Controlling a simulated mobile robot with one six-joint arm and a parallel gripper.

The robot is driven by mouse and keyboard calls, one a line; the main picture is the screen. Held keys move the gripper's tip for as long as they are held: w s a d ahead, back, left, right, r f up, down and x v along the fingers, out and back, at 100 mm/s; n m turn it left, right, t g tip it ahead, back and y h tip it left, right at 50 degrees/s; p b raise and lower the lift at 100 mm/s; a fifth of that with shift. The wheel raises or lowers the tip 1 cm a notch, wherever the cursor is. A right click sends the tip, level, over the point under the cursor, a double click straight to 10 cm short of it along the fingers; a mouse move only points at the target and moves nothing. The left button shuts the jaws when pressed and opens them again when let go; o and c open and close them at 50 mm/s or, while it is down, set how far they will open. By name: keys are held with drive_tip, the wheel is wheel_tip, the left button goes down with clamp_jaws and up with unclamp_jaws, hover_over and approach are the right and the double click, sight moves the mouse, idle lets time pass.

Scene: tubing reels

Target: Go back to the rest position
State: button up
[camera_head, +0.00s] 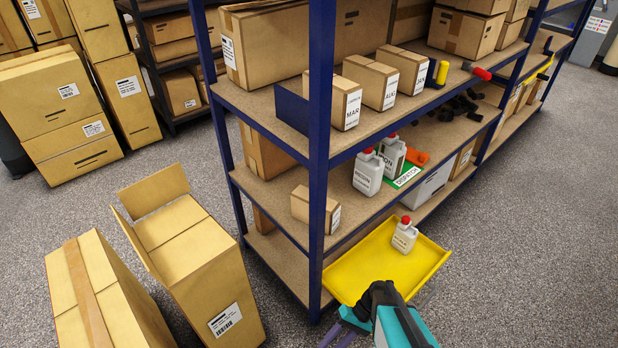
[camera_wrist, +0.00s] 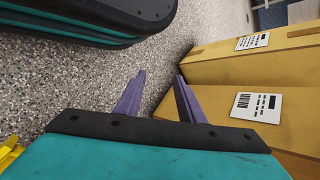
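My gripper (camera_wrist: 160,77) shows in the wrist view with its two purple fingers apart and nothing between them. Carpet and the edge of a cardboard box show behind the fingers. In the head view my gripper (camera_head: 337,330) is at the bottom edge, partly cut off, left of my teal and black arm. It is in front of the shelf and below the yellow tray.
The yellow tray (camera_head: 352,277) holds one red-capped white bottle (camera_head: 404,236). The blue-framed shelf (camera_head: 318,150) stands close by with boxes and bottles. An open carton (camera_head: 215,290) and a taped carton (camera_head: 95,295) stand at left. Carpet at right is clear.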

drive_tip(key=s+d+r+n+h+p, duration=0.1)
drive_tip(key=s+d+r+h+p, duration=0.2)
drive_tip(key=s, duration=0.4)
drive_tip(key=s+d+m+h, duration=0.1)
drive_tip(key=s+d+h, duration=0.1)
drive_tip(key=d+h, duration=0.2)
drive_tip(key=d+b, duration=0.1)
drive_tip(key=d, duration=0.1)
drive_tip(key=shift+d+r+h, duration=0.25)
drive_tip(key=shift+d+h, duration=0.05)
drive_tip(key=shift+h, duration=0.1)
drive_tip(key=shift+s, duration=0.1)
drive_tip(key=shift+c, duration=0.5)
